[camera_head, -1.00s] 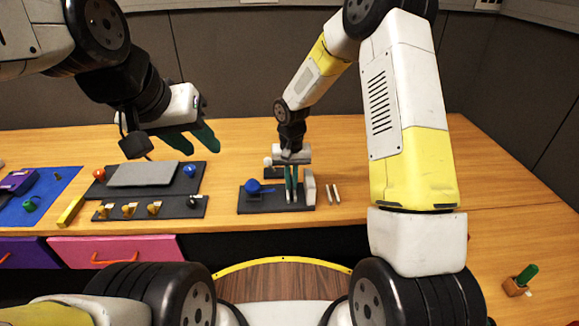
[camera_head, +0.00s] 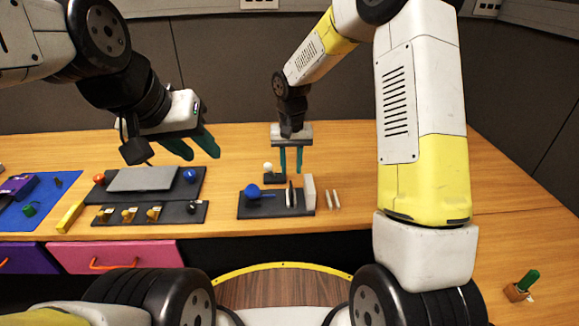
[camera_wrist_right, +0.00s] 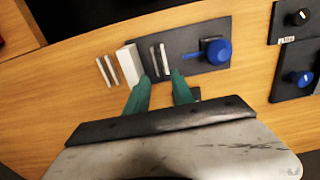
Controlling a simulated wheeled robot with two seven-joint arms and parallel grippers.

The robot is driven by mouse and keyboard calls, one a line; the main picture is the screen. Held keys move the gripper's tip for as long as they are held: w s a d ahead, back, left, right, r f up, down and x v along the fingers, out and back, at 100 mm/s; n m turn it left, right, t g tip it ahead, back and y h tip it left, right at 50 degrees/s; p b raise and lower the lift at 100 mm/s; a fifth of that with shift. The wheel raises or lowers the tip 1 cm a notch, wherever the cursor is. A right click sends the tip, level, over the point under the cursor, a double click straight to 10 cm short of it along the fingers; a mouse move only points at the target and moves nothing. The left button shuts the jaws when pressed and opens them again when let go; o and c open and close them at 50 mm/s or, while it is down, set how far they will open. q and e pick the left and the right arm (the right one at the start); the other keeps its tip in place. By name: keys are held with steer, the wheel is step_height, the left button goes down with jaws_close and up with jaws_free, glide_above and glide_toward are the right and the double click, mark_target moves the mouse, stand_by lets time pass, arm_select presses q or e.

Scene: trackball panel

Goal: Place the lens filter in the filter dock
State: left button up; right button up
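A dark base plate (camera_head: 268,208), which looks like the filter dock, holds a blue round knob with a stem (camera_head: 253,191), two thin upright pieces (camera_head: 291,197) and a pale block (camera_head: 309,190). One thin piece looks dark and the other whitish in the right wrist view (camera_wrist_right: 165,58); either may be the lens filter, but I cannot tell which. My right gripper (camera_head: 291,170) is open and empty, above and behind these pieces, fingers pointing down. Its two green fingers also show in the right wrist view (camera_wrist_right: 160,88), apart from the pieces. My left gripper (camera_head: 197,156) is open and empty above the table.
Two pale strips (camera_head: 333,199) lie on the table right of the plate. A white ball on a small dark base (camera_head: 268,168) stands behind the plate. Left is a dark panel with a grey pad (camera_head: 143,179) and knobs.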

steer(key=s+d+r+t, duration=0.1)
steer(key=s+d+r, duration=0.35)
steer(key=r, duration=0.45)
steer(key=s+d+r+t, duration=0.25)
steer(key=s+r, duration=0.25)
steer(key=r, duration=0.3)
steer(key=s+d+r+t+y, duration=0.1)
steer(key=s+d+r, duration=0.1)
steer(key=s, duration=0.5)
steer(key=s+d+r+t+y, duration=0.1)
steer(key=s+d+r, duration=0.1)
steer(key=s, duration=0.5)
steer(key=shift+s+d+r+t, duration=0.15)
steer(key=shift+r+t, duration=0.1)
steer(key=shift+t, duration=0.1)
